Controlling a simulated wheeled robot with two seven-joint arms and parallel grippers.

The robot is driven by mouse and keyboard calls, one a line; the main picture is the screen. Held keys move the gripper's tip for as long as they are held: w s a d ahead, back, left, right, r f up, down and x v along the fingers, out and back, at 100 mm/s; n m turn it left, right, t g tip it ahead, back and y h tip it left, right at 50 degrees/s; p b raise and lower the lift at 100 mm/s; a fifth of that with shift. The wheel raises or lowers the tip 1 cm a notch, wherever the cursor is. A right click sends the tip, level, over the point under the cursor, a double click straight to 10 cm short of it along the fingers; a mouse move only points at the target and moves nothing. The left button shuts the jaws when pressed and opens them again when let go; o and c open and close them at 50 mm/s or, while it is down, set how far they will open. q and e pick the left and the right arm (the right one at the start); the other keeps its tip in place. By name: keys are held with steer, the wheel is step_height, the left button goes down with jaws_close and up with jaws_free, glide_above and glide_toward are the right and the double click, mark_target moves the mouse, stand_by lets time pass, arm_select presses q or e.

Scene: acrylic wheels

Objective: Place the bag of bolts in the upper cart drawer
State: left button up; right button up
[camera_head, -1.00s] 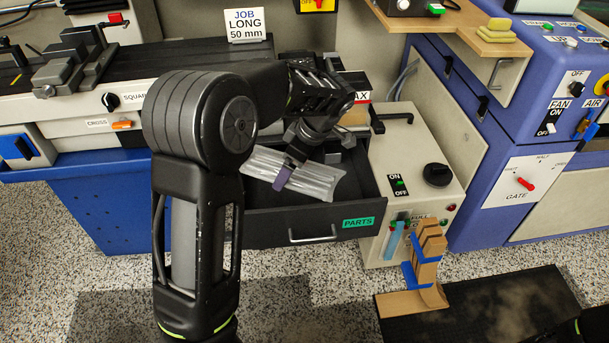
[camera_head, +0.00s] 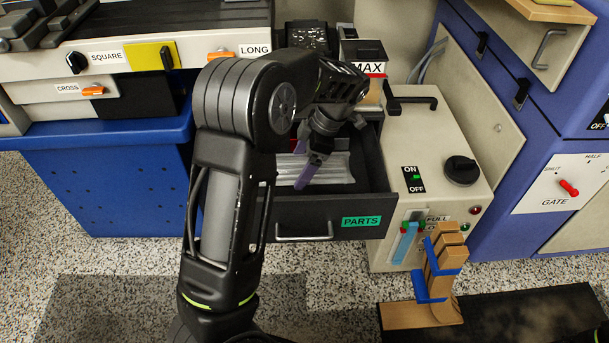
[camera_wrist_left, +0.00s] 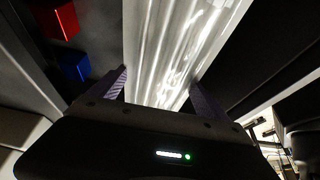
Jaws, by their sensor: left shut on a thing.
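The bag (camera_head: 335,168) is a clear, shiny, ribbed plastic pack. It lies within the outline of the open dark drawer (camera_head: 290,216) with the green PARTS label. My left gripper (camera_head: 308,173), with purple fingers, reaches down into the drawer and is shut on the bag. In the left wrist view the bag (camera_wrist_left: 180,45) runs up from between the two fingers (camera_wrist_left: 157,88). I cannot tell whether the bag touches the drawer floor. My arm hides the drawer's left part. My right gripper is not in view.
A red block (camera_wrist_left: 66,20) and a blue block (camera_wrist_left: 75,66) lie beside the bag in the wrist view. A cream control box (camera_head: 440,150) stands right of the drawer. A wooden piece with blue bands (camera_head: 437,275) stands in front of it.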

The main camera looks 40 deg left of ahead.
arm_select(q)
steer(key=shift+f, duration=0.1)
steer(key=shift+f, duration=0.1)
steer(key=shift+f+b, duration=0.65)
steer(key=shift+f, duration=1.75)
steer(key=shift+f, duration=0.1)
steer(key=shift+f+b, duration=0.7)
steer(key=shift+f, duration=1.7)
steer(key=o, duration=1.9)
steer(key=shift+f, duration=0.15)
steer(key=p+v, duration=0.3)
steer(key=v, duration=0.9)
steer(key=shift+s, duration=0.1)
